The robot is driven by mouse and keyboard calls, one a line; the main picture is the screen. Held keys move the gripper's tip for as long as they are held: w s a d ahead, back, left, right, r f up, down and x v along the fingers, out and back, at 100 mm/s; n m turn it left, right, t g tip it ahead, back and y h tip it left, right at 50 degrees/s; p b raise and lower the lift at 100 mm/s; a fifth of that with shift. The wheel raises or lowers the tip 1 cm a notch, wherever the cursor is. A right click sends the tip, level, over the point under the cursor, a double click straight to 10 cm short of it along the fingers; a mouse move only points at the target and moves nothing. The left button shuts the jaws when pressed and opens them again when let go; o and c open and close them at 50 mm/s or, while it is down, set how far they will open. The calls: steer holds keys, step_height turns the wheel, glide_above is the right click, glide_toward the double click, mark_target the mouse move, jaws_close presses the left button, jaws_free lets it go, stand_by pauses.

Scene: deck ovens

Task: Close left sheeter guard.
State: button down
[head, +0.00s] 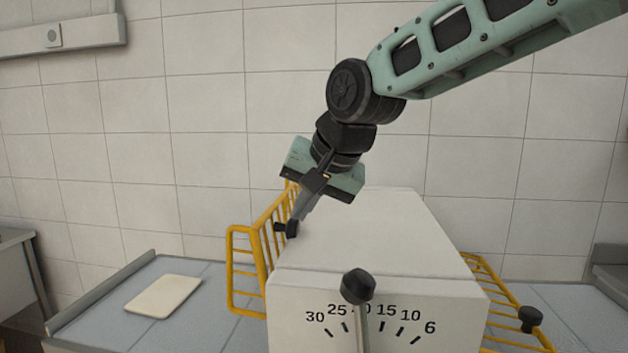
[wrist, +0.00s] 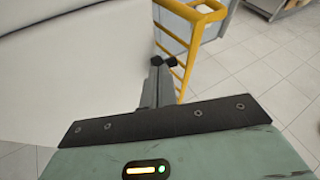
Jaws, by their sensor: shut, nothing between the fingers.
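The left sheeter guard (head: 232,270) is a yellow barred frame at the left side of the white sheeter housing (head: 375,235). It stands steeply raised beside the housing. It also shows in the wrist view (wrist: 190,43), running down just right of the fingers. My gripper (head: 288,229) is shut and empty, pointing down between the guard and the housing, on the guard's inner side. Its black fingertips (wrist: 162,61) are close to the bars in the wrist view. I cannot tell whether they touch. The guard's lower part is partly hidden by my gripper in the wrist view.
The right guard (head: 505,302), with a black knob (head: 530,318), slopes down on the other side. A black-knobbed lever (head: 357,287) stands before the number scale. A pale dough slab (head: 163,296) lies on the left grey belt table (head: 110,300). A tiled wall is behind.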

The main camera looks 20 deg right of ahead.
mark_target(268, 229)
steer(key=shift+w+a+f+p, duration=0.25)
steer(key=shift+w+a, duration=0.15)
steer(key=shift+a, duration=0.25)
steer(key=shift+w+a+f+p, duration=0.1)
steer(key=shift+w+a+f, duration=0.25)
steer(key=shift+a, duration=0.25)
steer(key=shift+w+a+f+p, duration=0.2)
steer(key=shift+w+a, duration=0.25)
steer(key=shift+a, duration=0.2)
steer(key=shift+a, duration=0.1)
